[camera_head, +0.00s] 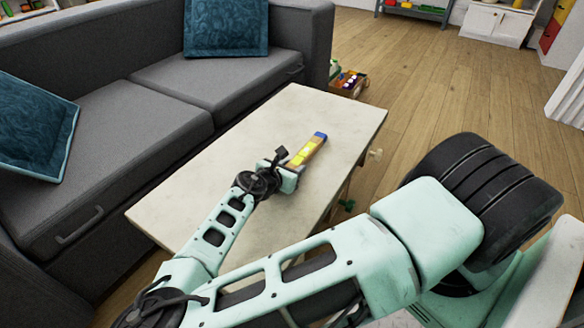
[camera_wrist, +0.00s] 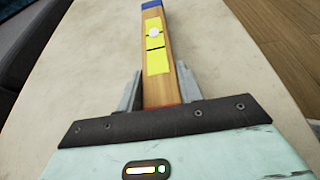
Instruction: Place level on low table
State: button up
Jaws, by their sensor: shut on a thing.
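The level (camera_head: 307,151) is a wooden bar with yellow faces and a blue end. It shows over the low table (camera_head: 205,190), which has a pale, worn top. My gripper (camera_head: 286,170) is shut on the near end of the level, and the blue end points away from it. In the wrist view the level (camera_wrist: 155,60) runs straight out between the two fingers of my gripper (camera_wrist: 158,92). The table top (camera_wrist: 95,70) fills most of the ground below it. I cannot tell whether the level touches the table. Its near end is partly hidden by the gripper.
A grey sofa (camera_head: 130,100) with blue cushions (camera_head: 225,27) runs along the left side of the table. A toy cart (camera_head: 349,84) stands on the floor past the table's far end. The table top around the level is bare. Open wooden floor (camera_head: 440,80) lies to the right.

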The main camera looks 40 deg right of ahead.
jog(key=shift+f, duration=0.15)
jog(key=o, duration=1.1)
jog(key=shift+a+r, duration=0.35)
notch_tip(320, 180, up, 4)
jog(key=p, duration=0.3)
send_over(270, 200)
jog(key=shift+r, duration=0.15)
